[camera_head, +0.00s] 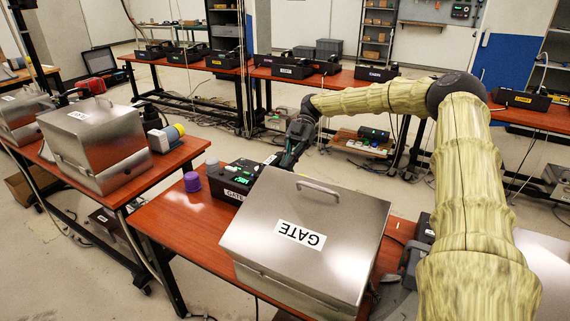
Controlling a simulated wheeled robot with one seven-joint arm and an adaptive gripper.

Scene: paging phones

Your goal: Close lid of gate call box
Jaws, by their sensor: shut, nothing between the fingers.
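The gate call box (290,287) is a brushed-metal box on the red-brown table in the foreground. Its broad metal lid (345,222) covers the top and slopes, with an upside-down "GATE" label and a bar handle (318,187) near the far edge. The far rim is hidden from this side, so I cannot tell whether a gap stands open there. My gripper (287,160) is shut and empty just beyond the lid's far edge, beside a black phone unit. Its tips are small and partly hidden; contact with the lid cannot be made out.
A black phone unit (236,181) with a green display and a purple cup (192,181) stand left of the box. Another metal box (92,135) sits on the left table. Tables with several phone units line the back. My arm arches over the right side.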

